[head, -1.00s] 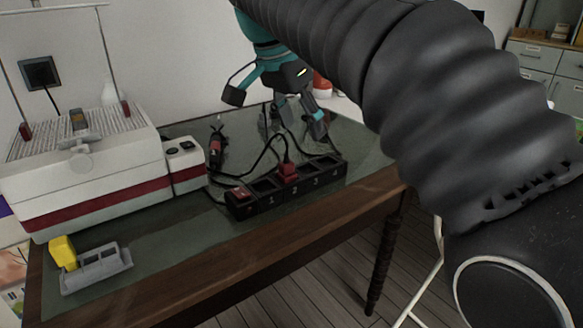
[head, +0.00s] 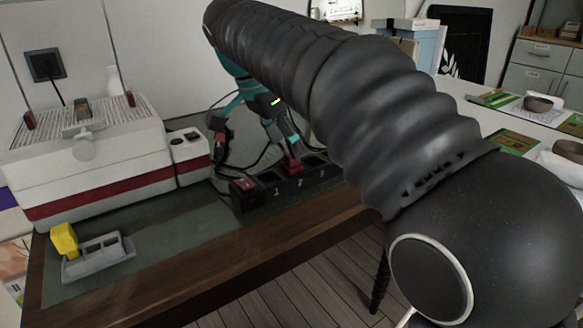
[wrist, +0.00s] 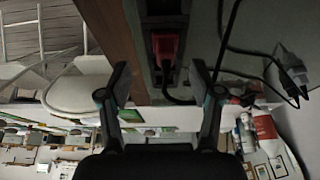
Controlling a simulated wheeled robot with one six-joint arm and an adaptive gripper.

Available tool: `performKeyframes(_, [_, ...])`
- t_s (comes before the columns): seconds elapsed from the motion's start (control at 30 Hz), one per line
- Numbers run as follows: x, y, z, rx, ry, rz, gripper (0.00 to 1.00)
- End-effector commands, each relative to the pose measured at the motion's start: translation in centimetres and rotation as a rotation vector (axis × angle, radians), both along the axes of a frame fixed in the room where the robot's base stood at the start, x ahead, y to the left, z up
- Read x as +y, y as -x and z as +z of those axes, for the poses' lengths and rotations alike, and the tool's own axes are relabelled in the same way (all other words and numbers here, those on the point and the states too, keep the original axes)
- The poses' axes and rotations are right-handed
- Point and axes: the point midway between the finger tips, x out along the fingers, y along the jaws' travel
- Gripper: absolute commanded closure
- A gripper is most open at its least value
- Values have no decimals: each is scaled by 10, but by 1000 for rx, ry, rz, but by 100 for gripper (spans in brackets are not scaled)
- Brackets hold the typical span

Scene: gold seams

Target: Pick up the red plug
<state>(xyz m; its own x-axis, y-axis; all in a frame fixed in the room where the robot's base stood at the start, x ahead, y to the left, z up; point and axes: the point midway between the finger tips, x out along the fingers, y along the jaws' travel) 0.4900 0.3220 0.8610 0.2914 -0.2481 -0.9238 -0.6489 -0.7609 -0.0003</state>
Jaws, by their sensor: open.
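The red plug (head: 292,163) sits upright in a socket of the black power strip (head: 262,198), with a black cord leading off it. In the wrist view the red plug (wrist: 165,46) shows at the top, in the strip, beyond and between my fingertips. My gripper (head: 254,135) is open and empty, above and behind the strip, with one finger close to the plug in the picture. I cannot tell whether it touches. In the wrist view both fingers of my gripper (wrist: 161,88) are spread wide. My arm hides part of the strip's right end.
A white machine with a red stripe (head: 85,165) stands on the left of the table (head: 170,262). A grey block holder (head: 98,262) with a yellow piece (head: 64,240) lies in front. Loose cords and a grey plug (wrist: 292,68) lie near the strip.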

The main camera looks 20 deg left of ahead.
Motion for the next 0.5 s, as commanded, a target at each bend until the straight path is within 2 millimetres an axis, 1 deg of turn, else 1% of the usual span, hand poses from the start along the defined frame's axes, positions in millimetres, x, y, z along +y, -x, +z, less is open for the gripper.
performKeyframes(0.13, [-3, -8, -13, 2, 2, -2, 35])
performKeyframes(0.3, [-7, -18, -35, 2, 3, -2, 35])
performKeyframes(0.4, [-9, -21, -43, 1, 1, 0, 35])
performKeyframes(0.5, [-10, -22, -46, 1, 1, -1, 35])
